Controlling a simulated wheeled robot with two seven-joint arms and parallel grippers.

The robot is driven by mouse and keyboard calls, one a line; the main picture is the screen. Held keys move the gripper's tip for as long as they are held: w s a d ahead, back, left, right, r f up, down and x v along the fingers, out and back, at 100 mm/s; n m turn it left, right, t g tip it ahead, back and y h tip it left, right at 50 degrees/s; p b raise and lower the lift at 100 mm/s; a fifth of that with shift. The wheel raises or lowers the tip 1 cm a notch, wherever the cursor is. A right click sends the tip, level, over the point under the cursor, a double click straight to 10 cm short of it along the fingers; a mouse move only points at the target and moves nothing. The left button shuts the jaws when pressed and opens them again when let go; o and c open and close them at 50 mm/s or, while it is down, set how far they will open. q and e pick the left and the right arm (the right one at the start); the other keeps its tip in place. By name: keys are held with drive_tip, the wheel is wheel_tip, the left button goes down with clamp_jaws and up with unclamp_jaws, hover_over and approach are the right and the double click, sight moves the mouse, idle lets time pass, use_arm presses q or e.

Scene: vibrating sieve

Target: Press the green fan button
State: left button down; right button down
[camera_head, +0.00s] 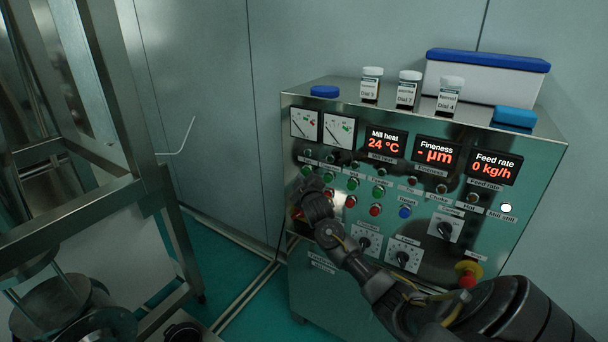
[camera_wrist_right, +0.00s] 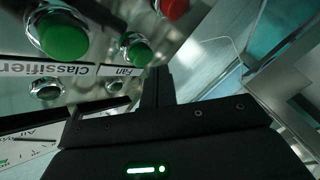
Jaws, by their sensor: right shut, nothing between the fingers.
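The green fan button (camera_wrist_right: 137,50) shows in the right wrist view beside its "Fan" label, which appears upside down. In the head view the fan button (camera_head: 306,170) is the leftmost in the row of green buttons. My right gripper (camera_head: 311,196) is shut and empty, just below that button in front of the panel. In the wrist view the shut fingers (camera_wrist_right: 157,86) point toward the panel, just to the right of and below the fan button. They look close to it, but I cannot tell contact. My left gripper is not in view.
The green classifier button (camera_wrist_right: 62,36) is beside the fan button. A red button (camera_wrist_right: 172,7) is also close. The control cabinet (camera_head: 345,275) carries displays, dials and an emergency stop (camera_head: 468,278). Bottles (camera_head: 409,90) and a blue-lidded box (camera_head: 480,82) stand on top. A metal frame (camera_head: 70,215) is at left.

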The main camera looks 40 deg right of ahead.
drive_tip(key=shift+d, duration=0.1)
drive_tip(key=shift+w+d, duration=0.15)
drive_tip(key=shift+d, duration=0.2)
drive_tip(key=shift+w+d, duration=0.15)
drive_tip(key=shift+d, duration=0.35)
idle(1.1)
drive_tip(key=shift+a, duration=0.1)
drive_tip(key=shift+s+a+p, duration=0.3)
drive_tip(key=shift+a+p, duration=0.3)
drive_tip(key=shift+a, duration=0.2)
